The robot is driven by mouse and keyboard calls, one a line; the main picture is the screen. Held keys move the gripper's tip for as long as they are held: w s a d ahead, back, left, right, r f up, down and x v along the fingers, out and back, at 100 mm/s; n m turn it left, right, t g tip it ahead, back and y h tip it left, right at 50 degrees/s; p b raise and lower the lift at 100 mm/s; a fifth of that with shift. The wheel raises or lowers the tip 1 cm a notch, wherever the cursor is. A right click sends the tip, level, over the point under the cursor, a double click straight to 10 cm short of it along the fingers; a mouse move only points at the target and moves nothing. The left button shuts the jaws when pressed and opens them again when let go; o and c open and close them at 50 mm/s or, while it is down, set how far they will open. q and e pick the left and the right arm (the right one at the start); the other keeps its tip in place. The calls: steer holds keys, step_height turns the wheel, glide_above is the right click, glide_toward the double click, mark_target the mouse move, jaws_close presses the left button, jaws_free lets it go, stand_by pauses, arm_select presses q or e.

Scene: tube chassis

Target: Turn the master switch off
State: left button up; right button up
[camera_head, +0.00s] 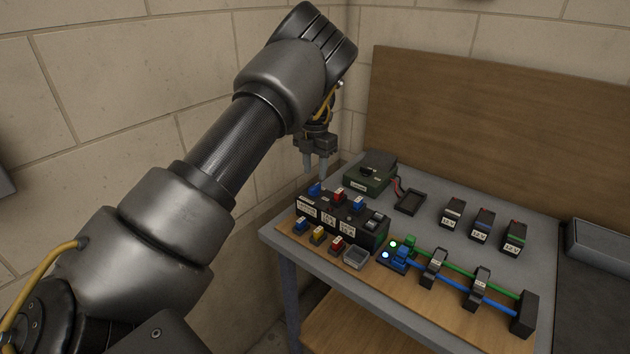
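A dark green box (370,178) with a small black part on top and a label too small to read stands at the table's back left. No part is legibly marked as the master switch; I cannot tell which one it is. A blue and a green block (400,254) at the front middle carry two glowing lights. My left gripper (316,171) points down above the left end of a black rack (345,229), close over a blue piece (315,189). Its two fingers show a gap with nothing seen between them. My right gripper is out of view.
The rack holds red, blue and grey pieces. Small coloured pieces and a grey tray (356,258) lie in front. Green and blue tubes run right to a black block (525,314). Several labelled modules (482,226) stand at the back right. A black open tray (410,202) lies beside the green box.

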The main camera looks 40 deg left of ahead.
mark_target(315, 186)
arm_select(q)
steer(key=shift+f+p, duration=0.35)
steer(key=shift+f, duration=2.1)
jaws_close()
